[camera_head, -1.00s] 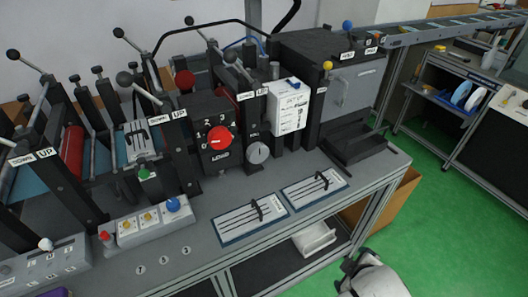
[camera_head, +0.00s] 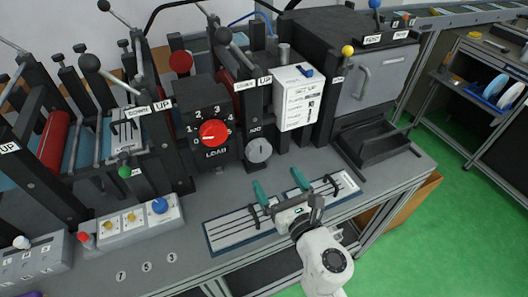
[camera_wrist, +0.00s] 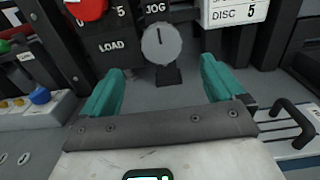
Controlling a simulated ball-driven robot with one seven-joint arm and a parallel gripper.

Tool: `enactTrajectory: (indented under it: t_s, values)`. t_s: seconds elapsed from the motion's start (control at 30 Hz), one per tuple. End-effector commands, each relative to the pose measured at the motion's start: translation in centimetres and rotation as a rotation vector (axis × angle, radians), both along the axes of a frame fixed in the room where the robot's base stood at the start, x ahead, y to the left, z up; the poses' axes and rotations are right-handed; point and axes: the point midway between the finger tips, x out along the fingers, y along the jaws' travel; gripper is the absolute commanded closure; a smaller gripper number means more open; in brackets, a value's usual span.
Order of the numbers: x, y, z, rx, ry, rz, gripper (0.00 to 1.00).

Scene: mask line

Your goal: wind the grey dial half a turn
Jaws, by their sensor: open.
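The grey dial (camera_head: 258,150) is a round knob with a pointer line, on a dark post at the front of the machine, right of the red load dial (camera_head: 213,133). It also shows in the wrist view (camera_wrist: 161,44), under a JOG label, with its line pointing about straight up. My gripper (camera_head: 279,180) is open, its two teal fingers spread apart and empty. In the wrist view my gripper (camera_wrist: 161,82) faces the dial, with one finger low on each side of it. The fingers are apart from the dial.
A white SETUP box (camera_head: 298,97) stands right of the dial. A panel with coloured knobs (camera_head: 130,222) is at the left front. Slotted plates with black handles (camera_head: 235,228) lie on the bench below my gripper. A black tray (camera_head: 375,145) is at the right.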

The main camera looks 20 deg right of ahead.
Motion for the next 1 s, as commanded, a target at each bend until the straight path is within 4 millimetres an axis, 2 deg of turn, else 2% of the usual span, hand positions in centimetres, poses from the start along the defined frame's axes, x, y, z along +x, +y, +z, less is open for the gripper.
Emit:
enactTrajectory:
  t_s: [0.3,0.5,0.7,1.0]
  values:
    - [5.5,-0.1,0.2,0.005,-0.003,-0.002,0.05]
    - [8.4,-0.1,0.1,0.005,-0.002,-0.003,0.05]
    - [9.6,-0.1,0.1,0.005,-0.001,-0.003,0.05]
    - [9.7,-0.1,0.1,0.006,-0.001,-0.003,0.06]
